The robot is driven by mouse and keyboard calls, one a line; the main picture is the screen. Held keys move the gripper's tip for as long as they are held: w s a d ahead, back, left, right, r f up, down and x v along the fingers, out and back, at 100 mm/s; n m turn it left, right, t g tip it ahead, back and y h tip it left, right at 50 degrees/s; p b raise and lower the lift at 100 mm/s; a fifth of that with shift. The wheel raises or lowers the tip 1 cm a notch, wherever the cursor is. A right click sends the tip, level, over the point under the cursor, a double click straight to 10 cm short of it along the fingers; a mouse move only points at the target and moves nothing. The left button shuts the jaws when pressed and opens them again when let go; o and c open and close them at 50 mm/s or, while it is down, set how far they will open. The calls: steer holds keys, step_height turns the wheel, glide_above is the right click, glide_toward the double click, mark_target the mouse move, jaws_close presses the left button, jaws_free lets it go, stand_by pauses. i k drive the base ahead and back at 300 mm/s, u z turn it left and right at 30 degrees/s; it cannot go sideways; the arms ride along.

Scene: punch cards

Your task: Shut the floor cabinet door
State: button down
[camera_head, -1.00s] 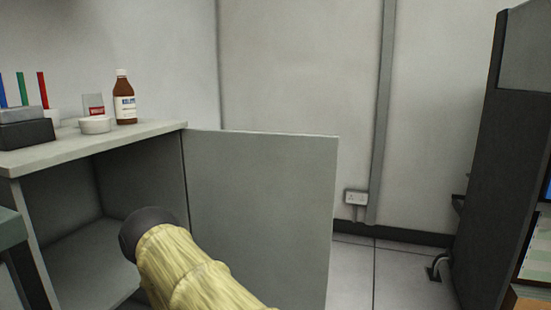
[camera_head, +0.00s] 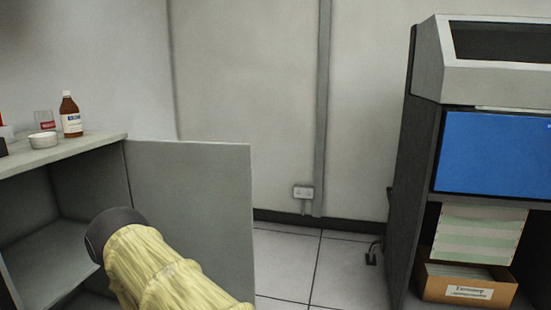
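The floor cabinet (camera_head: 75,148) stands at the left with its front open and its inside showing empty where I can see it. Its grey door (camera_head: 195,200) stands wide open, hinged at the cabinet's right side and reaching to the right. My arm, in a yellowish sleeve with a dark end, rises from the bottom in front of the door and the cabinet opening. It hides the lower left part of the door. My gripper's fingers do not show. I cannot tell whether my arm touches the door.
A brown bottle (camera_head: 71,115), a white bowl (camera_head: 44,140) and a small glass (camera_head: 45,120) stand on the cabinet top. A dark machine with a blue panel (camera_head: 492,154) and a cardboard box (camera_head: 466,285) stands at the right. Tiled floor (camera_head: 285,262) is free between.

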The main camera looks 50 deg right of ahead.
mark_target(198, 195)
steer(key=k, duration=0.3)
steer(key=z, duration=1.25)
steer(key=i, duration=0.75)
steer(key=u, duration=0.6)
